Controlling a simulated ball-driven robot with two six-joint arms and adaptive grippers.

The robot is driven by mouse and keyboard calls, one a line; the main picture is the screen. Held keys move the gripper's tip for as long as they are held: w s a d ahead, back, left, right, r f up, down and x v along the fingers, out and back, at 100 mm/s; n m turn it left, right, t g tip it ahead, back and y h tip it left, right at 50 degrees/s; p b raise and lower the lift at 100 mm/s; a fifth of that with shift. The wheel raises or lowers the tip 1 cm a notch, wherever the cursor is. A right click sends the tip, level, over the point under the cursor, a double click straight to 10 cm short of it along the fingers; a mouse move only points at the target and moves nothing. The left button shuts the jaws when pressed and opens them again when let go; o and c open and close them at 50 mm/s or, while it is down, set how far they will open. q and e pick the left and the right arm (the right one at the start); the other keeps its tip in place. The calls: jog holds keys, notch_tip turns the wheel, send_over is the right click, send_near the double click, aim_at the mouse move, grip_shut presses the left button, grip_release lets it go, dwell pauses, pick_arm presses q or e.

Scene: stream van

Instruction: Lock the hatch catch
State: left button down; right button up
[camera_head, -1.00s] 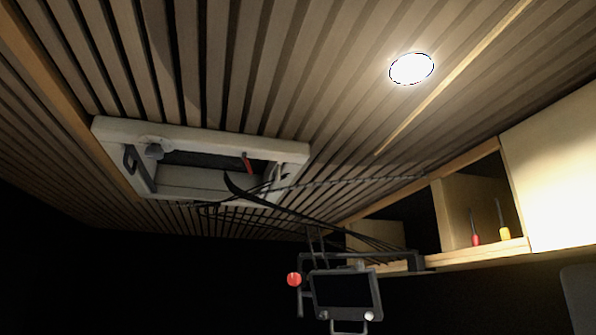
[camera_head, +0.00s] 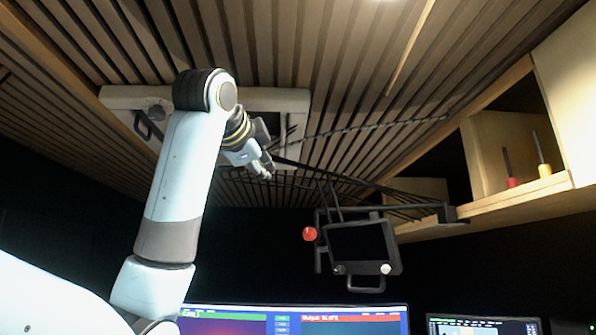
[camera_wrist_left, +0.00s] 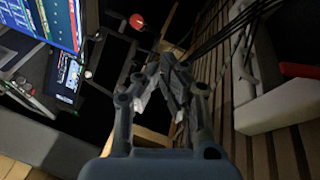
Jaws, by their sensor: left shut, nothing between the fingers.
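The hatch is a pale frame (camera_head: 290,98) set in the slatted ceiling, with a dark opening. A dark handle (camera_head: 150,127) shows at its left side. My left arm rises in front of the hatch and hides its middle. My left gripper (camera_head: 264,168) is shut and empty, just below the frame's near edge. In the left wrist view the gripper (camera_wrist_left: 168,78) points past the hatch frame (camera_wrist_left: 272,108), which lies to its right. A red piece (camera_wrist_left: 299,70), perhaps the catch lever, sits inside that frame, apart from the fingers. The head view does not show it.
Black cables (camera_head: 350,178) run under the ceiling beside the gripper. A dark monitor (camera_head: 362,246) with a red ball (camera_head: 310,234) hangs to the right. A wooden shelf (camera_head: 500,206) holds two screwdrivers. Lit screens (camera_head: 340,320) stand below.

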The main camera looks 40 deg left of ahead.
pick_arm(q)
jog(key=s+r+n+t+y, duration=0.1)
jog(key=s+r+t, duration=0.1)
jog(key=s+r, duration=0.3)
jog(key=s+r+t+y, duration=0.1)
jog(key=s+r, duration=0.2)
jog(key=r, duration=0.5)
jog(key=p+x, duration=0.3)
jog(key=x, duration=0.7)
jog(key=shift+w, duration=0.4)
pick_arm(e)
notch_tip(320, 180, up, 3)
jog(key=shift+d+f, duration=0.15)
jog(key=shift+f, duration=0.05)
pick_arm(q)
jog(key=shift+s+f, duration=0.1)
jog(key=shift+f, duration=0.1)
pick_arm(e)
jog(key=shift+a, duration=0.3)
